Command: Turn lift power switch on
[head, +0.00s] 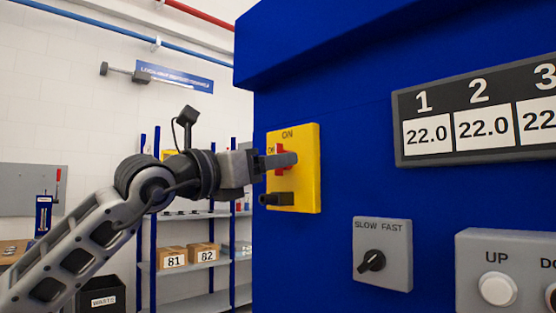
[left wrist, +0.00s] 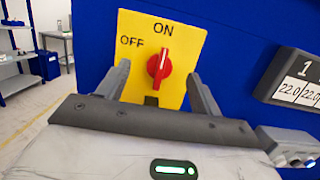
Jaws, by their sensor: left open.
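The lift power switch is a red rotary knob (left wrist: 159,66) on a yellow plate (head: 308,180) marked ON at the top and OFF at the upper left. In the left wrist view the knob stands nearly upright, its white mark pointing up towards ON. My left gripper (head: 283,178) is open in front of the plate. Its fingers stand on either side of the knob in the left wrist view (left wrist: 162,90), with gaps to the knob. In the head view a finger partly hides the knob. My right gripper is in neither view.
The plate is on a blue machine cabinet (head: 350,60). To its right are a SLOW/FAST dial (head: 372,261), a numeric display (head: 480,112) and a button box with UP (head: 497,288). Behind my left arm stands a shelf (head: 215,262) with cardboard boxes.

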